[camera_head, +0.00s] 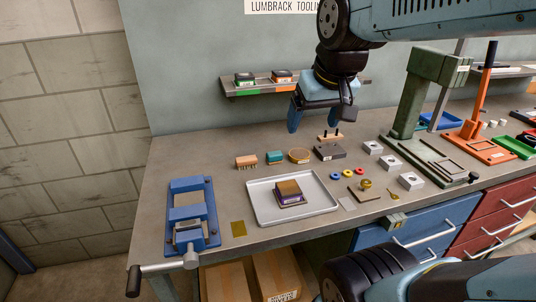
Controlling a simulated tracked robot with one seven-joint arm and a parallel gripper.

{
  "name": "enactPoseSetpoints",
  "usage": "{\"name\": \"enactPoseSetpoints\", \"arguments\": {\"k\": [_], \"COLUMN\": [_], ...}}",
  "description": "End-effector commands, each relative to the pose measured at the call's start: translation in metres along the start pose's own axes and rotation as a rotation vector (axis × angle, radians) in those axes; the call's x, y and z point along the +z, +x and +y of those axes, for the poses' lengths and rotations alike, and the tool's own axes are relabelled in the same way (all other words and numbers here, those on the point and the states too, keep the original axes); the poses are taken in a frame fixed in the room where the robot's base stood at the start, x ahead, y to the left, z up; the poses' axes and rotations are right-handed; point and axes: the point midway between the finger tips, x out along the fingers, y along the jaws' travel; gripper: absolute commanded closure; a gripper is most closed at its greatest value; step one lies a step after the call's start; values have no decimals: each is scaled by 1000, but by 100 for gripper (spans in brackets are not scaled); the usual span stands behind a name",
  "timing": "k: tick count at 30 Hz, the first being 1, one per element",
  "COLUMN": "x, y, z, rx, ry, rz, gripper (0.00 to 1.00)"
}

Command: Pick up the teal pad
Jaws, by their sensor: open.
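A grey tray (262,207) bearing a purple-and-brown stack lies in front. A blue vise (206,212) and a green press (408,120) stand at the sides. A shelf (262,92) hangs behind.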

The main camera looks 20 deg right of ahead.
Motion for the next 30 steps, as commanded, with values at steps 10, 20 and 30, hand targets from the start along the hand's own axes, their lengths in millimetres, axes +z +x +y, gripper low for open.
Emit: {"name": "enactPoseSetpoints", "arguments": {"k": [10, 20, 30], "x": [-70, -128, -170], "y": [42, 102, 177], "z": [-1, -3, -5], "rx": [-1, -1, 0], "ry": [0, 0, -1], "rz": [-141, -271, -392], "gripper": [15, 15, 15]}}
